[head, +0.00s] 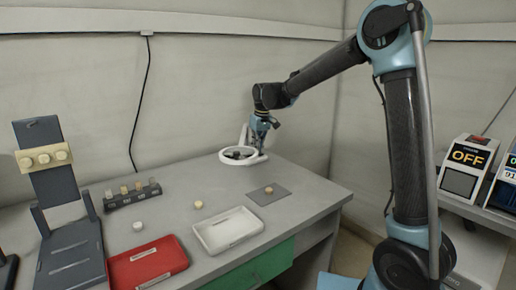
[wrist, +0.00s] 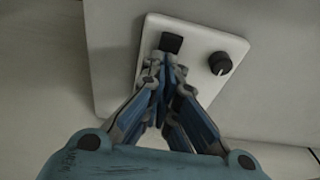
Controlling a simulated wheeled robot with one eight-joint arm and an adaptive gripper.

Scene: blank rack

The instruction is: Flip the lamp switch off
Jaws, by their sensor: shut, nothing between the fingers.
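A white plate (wrist: 205,42) fills the upper middle of the wrist view. It carries a small black square switch (wrist: 172,42) and a round black knob (wrist: 220,63) with a pale mark. I cannot tell which way the switch is set. My gripper (wrist: 168,72) is shut and empty, its fingertips just below the switch in the picture; I cannot tell whether they touch it. In the head view my gripper (head: 262,143) is at the back of the table, beside a white ring-shaped head (head: 226,160), which looks like the lamp. The switch is not discernible there.
The grey table (head: 185,215) holds a red tray (head: 148,263), a white tray (head: 228,230), a dark rack with several small pieces (head: 132,194), a grey pad (head: 268,195) and a dark stand (head: 60,185). A box reading OFF (head: 468,157) stands at the right.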

